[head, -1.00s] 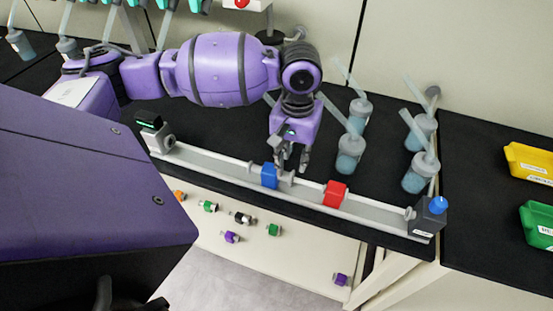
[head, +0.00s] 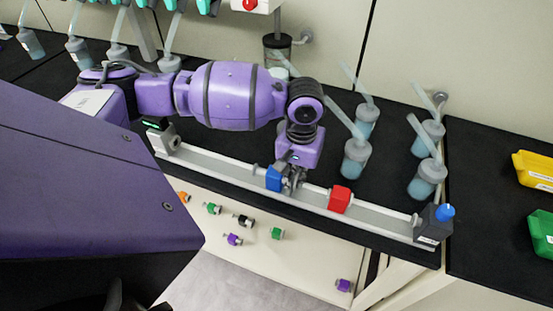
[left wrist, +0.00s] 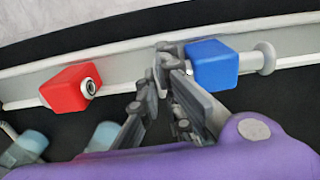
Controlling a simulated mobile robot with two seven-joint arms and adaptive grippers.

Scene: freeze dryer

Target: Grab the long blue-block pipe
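The blue-block pipe lies on the pale rail; its blue block (head: 274,178) has grey pipe ends on both sides. In the left wrist view the blue block (left wrist: 212,65) is just right of my left gripper's fingers, with a round flange on its far side. My left gripper (head: 292,180) points down at the pipe's end beside the block. In the left wrist view the left gripper (left wrist: 163,78) has its fingertips drawn close together on the grey pipe end, which they partly hide. My right gripper is not in view.
A red block (head: 340,199) sits further right on the rail (head: 220,170). A dark end unit with a blue knob (head: 445,212) closes the rail's right end. Bottles with blue liquid (head: 355,157) stand behind.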

